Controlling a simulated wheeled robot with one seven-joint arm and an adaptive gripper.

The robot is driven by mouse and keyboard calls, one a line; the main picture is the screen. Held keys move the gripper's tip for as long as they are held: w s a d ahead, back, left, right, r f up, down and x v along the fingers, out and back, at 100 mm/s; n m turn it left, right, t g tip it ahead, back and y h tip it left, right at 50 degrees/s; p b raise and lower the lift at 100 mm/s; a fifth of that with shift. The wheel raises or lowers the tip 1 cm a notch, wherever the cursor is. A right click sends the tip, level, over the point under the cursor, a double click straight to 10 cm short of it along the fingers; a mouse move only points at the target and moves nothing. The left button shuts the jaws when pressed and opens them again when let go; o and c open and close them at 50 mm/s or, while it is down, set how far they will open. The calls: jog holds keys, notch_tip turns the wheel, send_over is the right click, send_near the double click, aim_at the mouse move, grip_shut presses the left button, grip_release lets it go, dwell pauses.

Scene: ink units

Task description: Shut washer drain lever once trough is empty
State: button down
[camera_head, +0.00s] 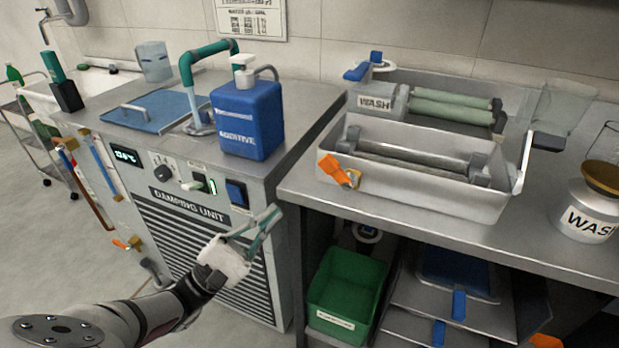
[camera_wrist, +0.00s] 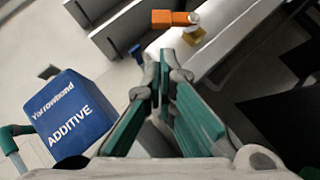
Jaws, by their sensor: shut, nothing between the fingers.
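The washer trough (camera_head: 420,196) is a grey open metal tray on the right-hand bench, with a dark roller (camera_head: 410,160) lying inside. I see no clear liquid in it, but its floor is partly hidden. The orange drain lever (camera_head: 334,169) sits at the trough's front left corner on a brass valve (camera_head: 353,180). In the wrist view the lever (camera_wrist: 175,18) and the brass valve (camera_wrist: 194,35) show beyond my fingertips. My gripper (camera_head: 275,212), with green finger pads, is shut and empty, in front of the damping unit, below and left of the lever and apart from it.
The blue additive jug (camera_head: 246,118) stands on the damping unit (camera_head: 215,215), left of the trough. A wash bottle (camera_head: 585,212) stands at the bench's right. A green bin (camera_head: 345,290) is under the bench. Space before the bench's front edge is clear.

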aim_at(336, 173)
jog(key=shift+w+d+r, duration=0.1)
jog(key=b+x, duration=0.1)
jog(key=x, duration=0.8)
jog(key=shift+w+d+r, duration=0.15)
jog(key=shift+d+r, duration=0.05)
jog(key=shift+d, duration=0.15)
